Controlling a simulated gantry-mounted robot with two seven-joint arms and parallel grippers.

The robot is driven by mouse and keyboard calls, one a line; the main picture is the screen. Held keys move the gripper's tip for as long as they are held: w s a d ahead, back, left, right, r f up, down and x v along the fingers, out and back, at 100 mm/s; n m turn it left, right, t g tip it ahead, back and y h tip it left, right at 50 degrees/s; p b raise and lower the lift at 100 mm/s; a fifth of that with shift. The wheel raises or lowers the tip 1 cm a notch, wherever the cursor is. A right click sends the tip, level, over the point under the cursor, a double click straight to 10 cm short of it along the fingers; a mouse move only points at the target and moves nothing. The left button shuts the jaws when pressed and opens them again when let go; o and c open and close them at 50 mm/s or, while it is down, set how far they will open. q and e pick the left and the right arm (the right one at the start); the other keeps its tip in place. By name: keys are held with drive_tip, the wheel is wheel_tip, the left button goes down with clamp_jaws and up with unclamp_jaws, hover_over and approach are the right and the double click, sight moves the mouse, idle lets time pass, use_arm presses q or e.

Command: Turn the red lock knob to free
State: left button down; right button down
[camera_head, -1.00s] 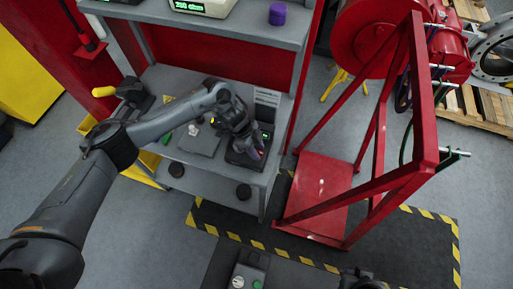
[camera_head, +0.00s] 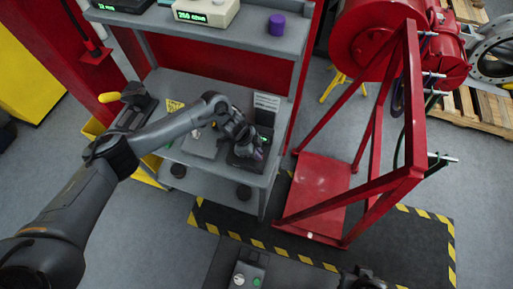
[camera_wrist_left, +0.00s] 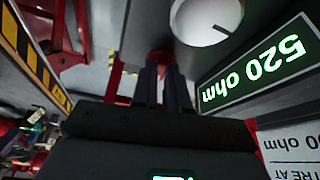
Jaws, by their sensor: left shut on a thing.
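The red lock knob (camera_wrist_left: 160,62) shows in the left wrist view, between and just beyond my two dark fingers. It sits on a grey panel beside a larger white knob (camera_wrist_left: 205,20) and a green-lit display reading 520 ohm (camera_wrist_left: 258,64). My left gripper (camera_wrist_left: 161,76) is shut on the red knob, whose lower part the fingers hide. In the head view my left gripper (camera_head: 259,154) reaches down to a dark box (camera_head: 243,161) on the grey bench. The knob is hidden there.
A purple cylinder (camera_head: 276,24) and a cream meter with a green display (camera_head: 207,12) stand on the upper shelf (camera_head: 260,40). A red frame (camera_head: 412,120) stands right of the bench. A grey control box (camera_head: 247,274) is at the bottom.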

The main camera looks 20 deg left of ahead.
use_arm(q)
drive_tip(key=n+t+p, duration=0.1)
drive_tip(key=n+p, duration=0.2)
drive_tip(key=p, duration=0.1)
drive_tip(key=n+y+p, duration=0.1)
drive_tip(key=n+p, duration=0.2)
drive_tip(key=p, duration=0.1)
drive_tip(key=n+t+y+p, duration=0.1)
drive_tip(key=n+p, duration=0.2)
drive_tip(key=p, duration=0.1)
drive_tip(key=shift+s+d+r+t, duration=0.3)
drive_tip(key=shift+s, duration=0.05)
drive_tip(key=n+p, duration=0.1)
drive_tip(key=n+y+p, duration=0.1)
drive_tip(key=n, duration=0.1)
drive_tip(key=shift+d+f+n+t, duration=0.1)
drive_tip(key=shift+f+n+t, duration=0.05)
drive_tip(key=shift+n+t, duration=0.15)
drive_tip(key=shift+f+n+y+p, duration=0.1)
drive_tip(key=shift+n+y+p, duration=0.6)
drive_tip(key=shift+n, duration=0.6)
drive_tip(key=shift+w, duration=0.1)
drive_tip(key=c, duration=1.1)
unclamp_jaws()
drive_tip(key=shift+c, duration=0.2)
